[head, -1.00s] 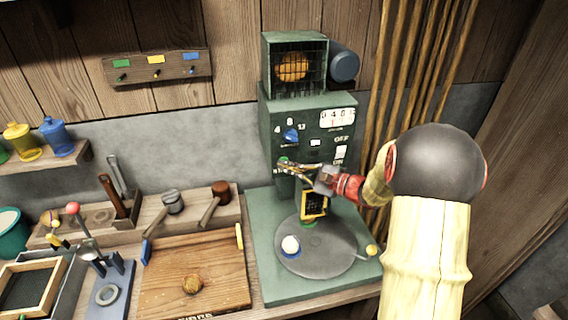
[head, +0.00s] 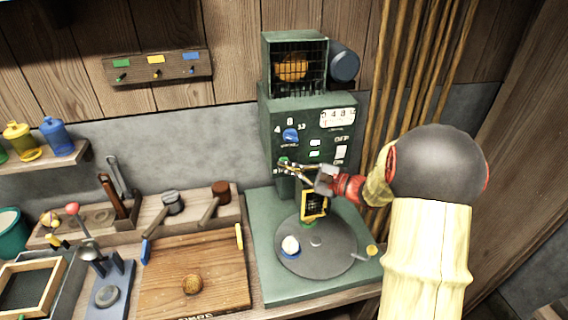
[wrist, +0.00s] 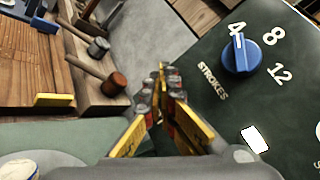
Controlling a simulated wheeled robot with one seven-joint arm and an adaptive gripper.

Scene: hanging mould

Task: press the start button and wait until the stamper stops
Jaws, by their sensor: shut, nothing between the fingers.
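The green stamper machine (head: 275,135) stands on a green base, with a control panel facing me. The green start button (head: 283,160) sits at the panel's left, mostly covered by my fingertips. My gripper (head: 284,165) is shut and empty, its tips at the button; whether it is pushed in I cannot tell. In the wrist view the closed fingers (wrist: 160,78) hide the button. A blue strokes dial (head: 290,135) points near 4 in the wrist view (wrist: 241,55). The counter (head: 337,117) is at upper right. Two small panel lamps (head: 314,147) look lit.
A round grey plate (head: 325,262) below my gripper carries a small white item (head: 290,245). A yellow-framed black plate (head: 314,204) hangs above it. A wooden board (head: 200,270) and mallets (head: 215,203) lie left. Poles (head: 395,90) stand right.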

